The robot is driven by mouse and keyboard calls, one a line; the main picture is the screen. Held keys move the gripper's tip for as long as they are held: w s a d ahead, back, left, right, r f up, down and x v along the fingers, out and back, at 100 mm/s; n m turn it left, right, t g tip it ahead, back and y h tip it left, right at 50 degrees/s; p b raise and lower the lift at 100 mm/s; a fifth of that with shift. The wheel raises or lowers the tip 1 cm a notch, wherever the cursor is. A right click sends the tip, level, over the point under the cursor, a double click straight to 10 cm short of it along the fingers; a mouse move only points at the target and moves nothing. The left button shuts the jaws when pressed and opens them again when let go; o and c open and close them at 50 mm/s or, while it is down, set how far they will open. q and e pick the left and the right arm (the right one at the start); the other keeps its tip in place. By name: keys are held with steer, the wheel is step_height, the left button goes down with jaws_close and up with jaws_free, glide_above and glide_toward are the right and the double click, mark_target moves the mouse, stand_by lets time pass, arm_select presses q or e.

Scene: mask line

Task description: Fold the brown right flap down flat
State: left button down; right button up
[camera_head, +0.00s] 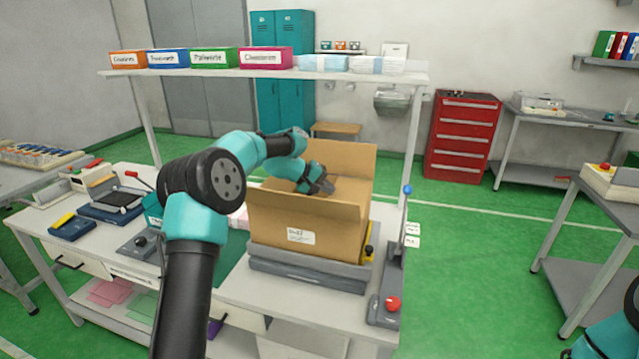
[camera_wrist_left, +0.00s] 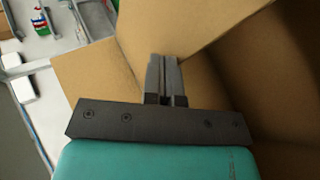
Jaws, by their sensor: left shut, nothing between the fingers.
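The open brown cardboard box (camera_head: 305,238) sits on a grey base, with a white label on its front. A flap stands up at its back (camera_head: 345,157), and another rises along its front edge (camera_head: 305,203). I cannot tell clearly which panel is the right flap. My left gripper (camera_head: 326,185) is over the box opening, between the front and back flaps. In the left wrist view the gripper (camera_wrist_left: 166,62) is shut and empty, with brown cardboard panels (camera_wrist_left: 110,75) around its fingertips. Whether it touches cardboard is unclear. My right gripper is out of view.
The grey base (camera_head: 305,275) holds the box on the white bench. A lever stand with a blue ball and red button (camera_head: 392,303) is right of it. A shelf with coloured boxes (camera_head: 265,58) spans above and behind. Trays crowd the bench's left side.

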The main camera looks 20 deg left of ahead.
arm_select(q)
steer(key=shift+a+f, duration=0.1)
steer(key=shift+f, duration=0.25)
steer(key=shift+f, duration=0.1)
steer(key=shift+f, duration=0.1)
steer(key=shift+d+f, duration=0.3)
steer(key=shift+d, duration=0.55)
steer(key=shift+r, duration=0.1)
steer(key=r, duration=0.3)
steer(key=a+r, duration=0.1)
steer(key=r, duration=0.1)
steer(key=shift+s+r, duration=0.1)
steer(key=a+f+v, duration=0.1)
steer(key=v, duration=0.8)
steer(key=shift+a+f, duration=0.2)
steer(key=shift+s, duration=0.15)
